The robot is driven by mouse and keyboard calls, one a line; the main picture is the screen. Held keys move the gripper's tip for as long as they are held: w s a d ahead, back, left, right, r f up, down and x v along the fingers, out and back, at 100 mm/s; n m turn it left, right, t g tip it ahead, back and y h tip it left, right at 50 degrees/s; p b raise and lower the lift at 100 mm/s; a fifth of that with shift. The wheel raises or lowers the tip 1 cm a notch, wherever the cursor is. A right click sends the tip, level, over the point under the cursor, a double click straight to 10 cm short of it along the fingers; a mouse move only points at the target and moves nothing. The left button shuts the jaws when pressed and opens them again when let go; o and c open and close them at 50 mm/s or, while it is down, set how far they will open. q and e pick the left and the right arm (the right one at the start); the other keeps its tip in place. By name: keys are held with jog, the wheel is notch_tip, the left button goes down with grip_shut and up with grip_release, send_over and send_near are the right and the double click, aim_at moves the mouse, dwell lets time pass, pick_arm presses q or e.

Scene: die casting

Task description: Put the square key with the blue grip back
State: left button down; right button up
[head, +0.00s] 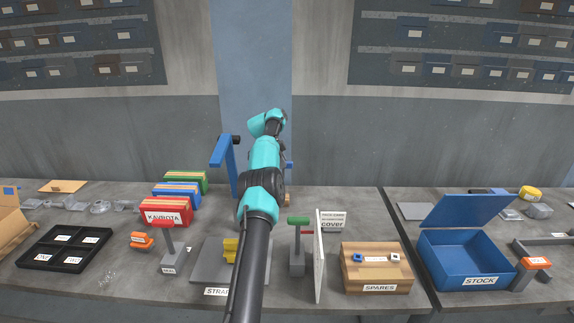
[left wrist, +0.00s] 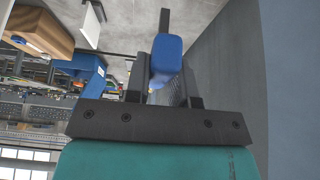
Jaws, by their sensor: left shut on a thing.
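The key's blue grip (left wrist: 166,55) is between the fingers of my left gripper (left wrist: 165,78) in the left wrist view. A dark straight shaft (left wrist: 165,20) extends from the grip away from the gripper. The shaft's square shape cannot be made out. In the head view, my left arm reaches over the bench toward the back wall, and my left gripper (head: 285,163) is mostly hidden behind it. A small blue piece (head: 290,164) shows beside it, perhaps the grip. A blue frame (head: 229,165) stands at the back, left of the arm. My right gripper is not in view.
A wooden SPARES block (head: 376,262) and an open blue STOCK box (head: 466,262) stand at right. Binders (head: 165,212) and a black tray (head: 65,248) are at left.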

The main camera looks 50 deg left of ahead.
pick_arm(q)
jog(key=shift+f, duration=0.1)
dwell(0.5)
jog(key=shift+f, duration=6.6)
jog(key=shift+f, duration=0.25)
jog(key=c, duration=0.9)
grip_release()
jog(key=v, duration=1.2)
jog(key=shift+s, duration=0.1)
